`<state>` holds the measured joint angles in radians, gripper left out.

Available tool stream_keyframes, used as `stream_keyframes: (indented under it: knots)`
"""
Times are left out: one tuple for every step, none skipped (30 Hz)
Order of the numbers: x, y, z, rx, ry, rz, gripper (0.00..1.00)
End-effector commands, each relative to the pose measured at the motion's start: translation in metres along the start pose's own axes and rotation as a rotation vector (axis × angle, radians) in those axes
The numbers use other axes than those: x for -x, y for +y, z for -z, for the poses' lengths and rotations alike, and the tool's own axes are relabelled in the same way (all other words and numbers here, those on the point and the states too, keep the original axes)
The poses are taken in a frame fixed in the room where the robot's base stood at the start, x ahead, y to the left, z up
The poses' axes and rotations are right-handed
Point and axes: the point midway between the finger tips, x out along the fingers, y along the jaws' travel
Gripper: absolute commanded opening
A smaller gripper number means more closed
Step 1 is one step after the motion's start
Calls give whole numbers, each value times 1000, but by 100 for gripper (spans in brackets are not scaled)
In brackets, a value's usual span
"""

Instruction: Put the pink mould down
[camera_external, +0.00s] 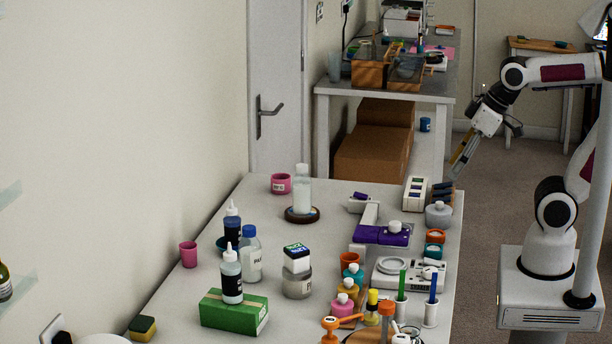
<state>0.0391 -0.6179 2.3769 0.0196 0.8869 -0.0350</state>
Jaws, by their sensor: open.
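Two pink cup-shaped things stand on the white table. One pink cup with a pale label (281,184) is at the far left end, beside a clear bottle. The other, a plain pink cup (188,254), is near the left edge. I cannot tell which one is the pink mould. My gripper (460,158) is open and points down at the far right corner of the table, above some dark blocks (442,192). It is well apart from both pink cups. I see no pink thing between its fingers.
A clear bottle stands on a dark round base (302,214). A purple-and-white stand (383,235), a grey pot (438,215) and a white scale (409,272) line the right side. A green box (234,312) carries a bottle. The table's middle has some free room.

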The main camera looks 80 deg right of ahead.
Motion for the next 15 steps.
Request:
stream_keyframes:
  knots:
    - [1,-2,-12,3,1,2,56]
    - [0,-3,-18,5,0,2,56]
    - [0,-4,-25,7,0,3,56]
    - [0,-4,-30,8,-1,3,56]
    - [0,-4,-34,10,-1,3,56]
    - [-1,-5,-39,11,-2,3,56]
    - [-1,-5,-42,11,-3,3,56]
    - [-1,-5,-45,11,-3,3,56]
    - [-2,-6,-48,12,-3,3,56]
    - [-2,-6,-49,12,-3,3,56]
    - [-2,-6,-50,12,-4,3,56]
    - [-2,-6,-52,12,-4,3,56]
    - [-2,-6,-52,12,-5,3,56]
    - [-2,-6,-52,12,-5,3,56]
    - [-2,-6,-52,12,-5,3,56]
